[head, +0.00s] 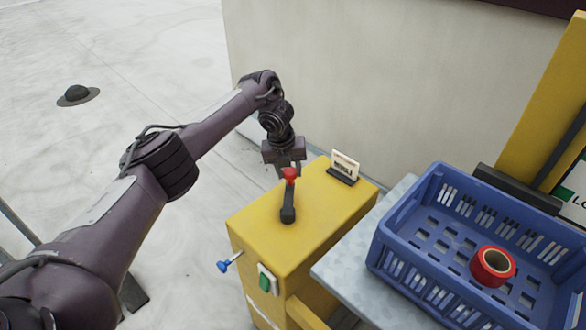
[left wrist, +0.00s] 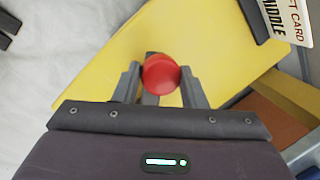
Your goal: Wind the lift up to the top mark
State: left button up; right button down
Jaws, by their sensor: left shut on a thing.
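A yellow winch box (head: 305,217) stands in the middle of the head view. A dark crank arm (head: 288,205) with a red knob (head: 290,174) sits on its top. My left gripper (head: 289,168) reaches down from above and is shut on the red knob. In the left wrist view the red knob (left wrist: 161,74) lies between the two grey fingers. The lift platform (head: 345,268) is beside the box and carries a blue crate (head: 400,262). The lift's yellow mast (head: 535,115) rises at the right. My right gripper is not in view.
A red tape roll (head: 492,266) lies in the crate. A small card in a holder (head: 344,167) stands on the box's back edge. A blue-tipped lever (head: 224,266) and a green switch (head: 265,283) are on its front side. A pale wall (head: 380,80) stands behind; the floor at left is mostly clear.

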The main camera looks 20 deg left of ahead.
pick_arm(q)
jog(key=shift+a+r, duration=0.3)
jog(key=shift+a, duration=0.5)
jog(key=o, duration=0.7)
jog(key=shift+a, duration=0.1)
jog(key=o, duration=0.3)
jog(key=shift+s+a+f, duration=0.15)
jog(key=shift+f, duration=0.05)
jog(key=shift+o, duration=0.2)
jog(key=shift+s+d+f, duration=0.1)
jog(key=shift+d, duration=0.1)
